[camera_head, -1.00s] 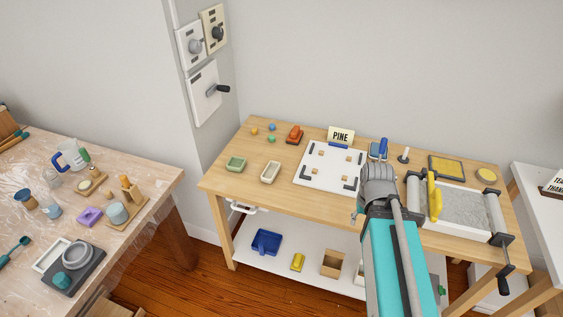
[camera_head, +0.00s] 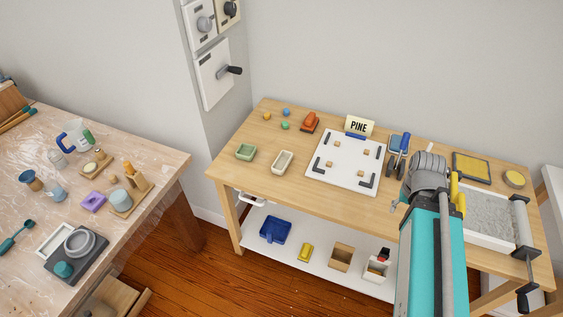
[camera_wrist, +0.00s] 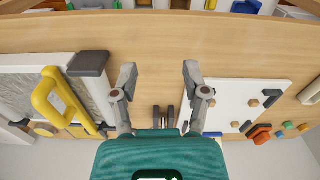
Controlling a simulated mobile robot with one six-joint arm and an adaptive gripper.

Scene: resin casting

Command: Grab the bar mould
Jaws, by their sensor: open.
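A small purple block-shaped piece (camera_head: 93,201), which may be the bar mould, lies on the left table in the head view. I cannot tell its inner shape at this size. My gripper (camera_wrist: 160,70) shows in the wrist view with its two fingers spread and nothing between them. It is over the wooden bench on the right, far from the purple piece. In the head view my own arm hides most of the gripper. The purple piece does not show in the wrist view.
The left table (camera_head: 152,168), covered in clear film, holds cups, a jug (camera_head: 74,135), wooden stands and a dark scale (camera_head: 76,254). The bench (camera_head: 225,162) holds a white board (camera_head: 346,158), small trays and a yellow-handled tool (camera_wrist: 50,100). A floor gap separates the tables.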

